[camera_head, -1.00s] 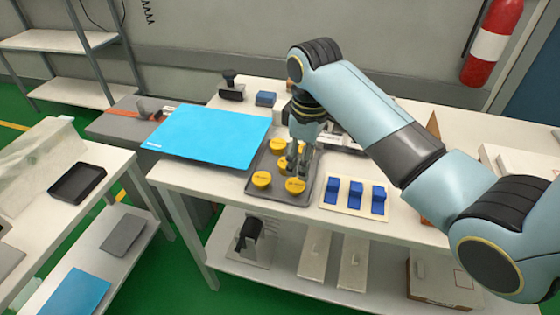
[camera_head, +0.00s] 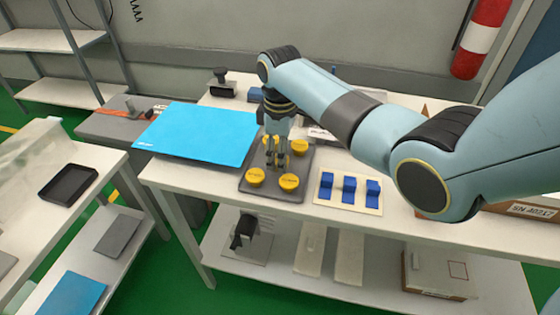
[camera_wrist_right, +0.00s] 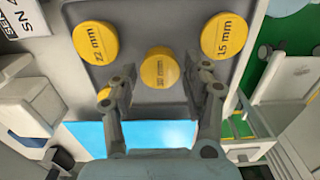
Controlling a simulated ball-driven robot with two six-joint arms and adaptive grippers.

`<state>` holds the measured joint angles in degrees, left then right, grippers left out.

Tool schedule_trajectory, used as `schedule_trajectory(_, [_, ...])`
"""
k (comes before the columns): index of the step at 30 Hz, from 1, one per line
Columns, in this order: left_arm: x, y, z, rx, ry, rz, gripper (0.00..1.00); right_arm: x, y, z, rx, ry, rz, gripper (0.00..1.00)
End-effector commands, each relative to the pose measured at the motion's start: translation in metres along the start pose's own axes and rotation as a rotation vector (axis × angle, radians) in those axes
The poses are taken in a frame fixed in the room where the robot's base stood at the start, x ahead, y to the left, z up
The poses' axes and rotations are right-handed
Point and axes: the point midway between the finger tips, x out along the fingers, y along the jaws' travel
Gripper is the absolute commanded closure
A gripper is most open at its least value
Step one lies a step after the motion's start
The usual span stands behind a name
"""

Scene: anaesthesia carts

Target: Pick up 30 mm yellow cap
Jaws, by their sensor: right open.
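Several round yellow caps lie on a dark grey tray (camera_head: 272,195) on the white table. In the right wrist view, a cap marked 22 mm (camera_wrist_right: 91,42) is at upper left and one marked 15 mm (camera_wrist_right: 224,35) at upper right. A middle cap (camera_wrist_right: 160,67) has a number too small to read surely. Another cap (camera_wrist_right: 104,94) is partly hidden behind a finger. My right gripper (camera_head: 277,164) points down over the tray, open and empty. In the wrist view its fingertips (camera_wrist_right: 161,70) appear on either side of the middle cap; contact cannot be told.
A bright blue mat (camera_head: 200,132) lies left of the tray. A pale board with blue blocks (camera_head: 347,203) stands close on its right. A black stamp-like object (camera_head: 221,84) stands at the back. Other caps (camera_head: 255,177) (camera_head: 289,182) sit near the tray's front edge.

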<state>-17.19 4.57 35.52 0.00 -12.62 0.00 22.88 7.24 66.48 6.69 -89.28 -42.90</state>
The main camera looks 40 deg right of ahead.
Motion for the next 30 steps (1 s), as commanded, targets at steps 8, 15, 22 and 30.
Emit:
schedule_trajectory(8, [0.001,0.0,0.0,0.0,0.0,0.0,0.6,0.009,0.0,0.0,-0.001,0.001,0.001,0.51])
schedule_trajectory(15, [0.001,0.0,0.0,0.0,0.0,0.0,0.6,0.009,0.0,0.0,-0.001,0.001,0.001,0.76])
schedule_trajectory(22, [0.001,0.0,0.0,0.0,0.0,0.0,0.6,0.009,0.0,0.0,0.0,0.001,0.001,0.76])
schedule_trajectory(30, [-0.001,0.0,0.0,0.0,0.0,0.0,0.6,-0.009,0.0,-0.001,-0.001,0.002,0.003,0.76])
